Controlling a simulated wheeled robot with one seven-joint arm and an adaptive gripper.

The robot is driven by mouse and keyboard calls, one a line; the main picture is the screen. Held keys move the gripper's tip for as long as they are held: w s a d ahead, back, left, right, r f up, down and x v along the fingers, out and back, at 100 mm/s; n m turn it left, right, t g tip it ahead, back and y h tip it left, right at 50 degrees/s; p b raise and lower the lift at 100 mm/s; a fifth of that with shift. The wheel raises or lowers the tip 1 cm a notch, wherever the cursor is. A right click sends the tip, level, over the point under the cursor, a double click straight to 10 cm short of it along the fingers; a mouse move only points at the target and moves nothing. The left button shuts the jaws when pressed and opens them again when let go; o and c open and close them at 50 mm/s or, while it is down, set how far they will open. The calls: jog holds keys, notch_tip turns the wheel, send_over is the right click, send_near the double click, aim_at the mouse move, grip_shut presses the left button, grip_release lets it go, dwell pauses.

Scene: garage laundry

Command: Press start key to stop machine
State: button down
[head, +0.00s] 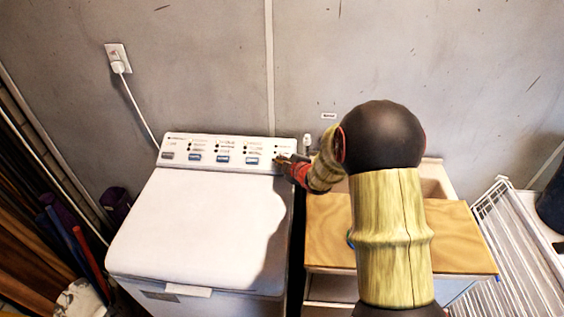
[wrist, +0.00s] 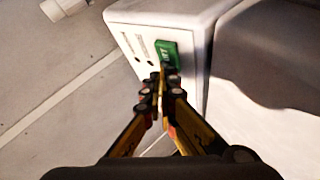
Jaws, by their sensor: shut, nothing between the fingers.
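The white washing machine (head: 200,225) stands left of centre in the head view, its lid closed. Its control panel (head: 215,143) runs along the back edge with several blue and grey keys. In the wrist view the panel's end (wrist: 140,20) shows a green key (wrist: 166,55) with white lettering, too blurred to read surely. My gripper (head: 281,160) is at the panel's right end in the head view. In the wrist view my gripper (wrist: 160,78) is shut and empty, its fingertips at the lower edge of the green key. I cannot tell whether they touch it.
A wooden board (head: 455,235) lies over a sink unit right of the machine. A white wire rack (head: 510,245) stands at the far right. A plug sits in a wall outlet (head: 118,57) at the upper left. Planks and poles lean at the left edge.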

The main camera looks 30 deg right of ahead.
jog(key=shift+a+r, duration=0.1)
jog(key=shift+r, duration=0.2)
jog(key=r+p, duration=0.1)
jog(key=s+r, duration=0.1)
jog(key=r, duration=0.1)
jog(key=a+r+p, duration=0.1)
jog(key=shift+s+r+p, duration=0.3)
jog(key=shift+s+r, duration=0.05)
dwell(0.9)
